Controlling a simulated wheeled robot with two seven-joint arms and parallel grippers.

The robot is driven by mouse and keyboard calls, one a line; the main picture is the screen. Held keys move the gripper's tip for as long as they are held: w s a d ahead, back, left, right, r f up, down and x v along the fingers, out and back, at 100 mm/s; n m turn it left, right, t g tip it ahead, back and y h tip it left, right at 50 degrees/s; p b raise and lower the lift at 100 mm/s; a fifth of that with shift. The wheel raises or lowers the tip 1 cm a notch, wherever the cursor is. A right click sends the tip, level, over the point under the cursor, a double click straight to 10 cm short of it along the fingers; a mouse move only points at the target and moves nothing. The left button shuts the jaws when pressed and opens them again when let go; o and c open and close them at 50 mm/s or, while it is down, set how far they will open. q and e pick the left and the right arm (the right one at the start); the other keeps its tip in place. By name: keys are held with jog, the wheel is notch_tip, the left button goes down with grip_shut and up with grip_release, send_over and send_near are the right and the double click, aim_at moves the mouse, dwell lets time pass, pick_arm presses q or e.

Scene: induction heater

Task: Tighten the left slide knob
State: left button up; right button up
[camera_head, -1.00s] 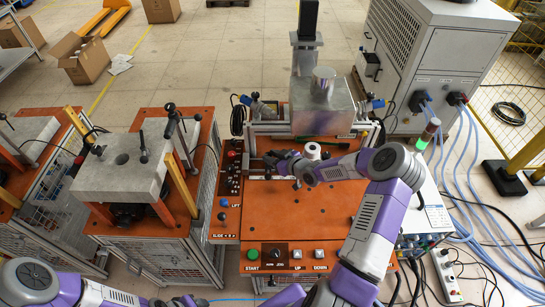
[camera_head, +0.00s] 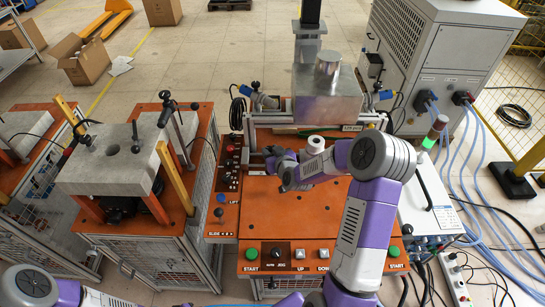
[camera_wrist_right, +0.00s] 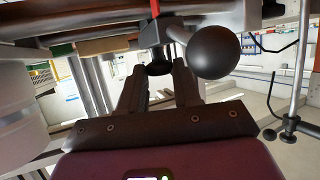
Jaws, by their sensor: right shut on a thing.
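My right gripper (camera_head: 270,158) is at the left side of the orange machine's slide, below the metal block. In the right wrist view its two dark fingers (camera_wrist_right: 158,75) are closed around a small black knob (camera_wrist_right: 158,67), which I take to be the left slide knob. In the head view the gripper hides the knob. A larger black ball knob (camera_wrist_right: 212,52) stands close in front of the right finger in the wrist view. Only part of my left arm shows at the bottom left of the head view; its gripper is almost wholly cut off by the bottom edge.
The orange machine top (camera_head: 290,215) is bare in the middle. A control panel (camera_head: 230,185) lies at the left. A neighbouring station (camera_head: 110,175) stands further left; cables lie on the right.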

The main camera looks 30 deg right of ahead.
jog(key=shift+w+a+m+h+b, duration=0.1)
jog(key=shift+a+m+h+b, duration=0.3)
jog(key=shift+m+h, duration=0.35)
jog(key=shift+m+g+h, duration=0.3)
jog(key=shift+m+h, duration=0.05)
jog(key=shift+h, duration=0.1)
jog(key=shift+w+a+m+g+h, duration=0.2)
jog(key=shift+m+g+h, duration=0.2)
jog(key=shift+m+h, duration=0.45)
jog(key=m+g+h+p, duration=0.1)
jog(key=m+h, duration=0.1)
jog(key=m+g+h+p, duration=0.1)
jog(key=shift+w+a+r+m+g+h+p, duration=0.15)
jog(key=shift+a+r+m+g+h+p, duration=0.1)
jog(key=shift+g+p, duration=0.1)
jog(key=shift+w+a+f+m+g+h+p, duration=0.1)
jog(key=shift+w+m+g+h+p, duration=0.1)
jog(key=shift+m+g+h+p, duration=0.75)
jog(key=shift+w+f+m+g+h+p, duration=0.15)
jog(key=shift+m+g+h+p, duration=0.4)
jog(key=shift+m+g, duration=0.7)
jog(key=o, duration=1)
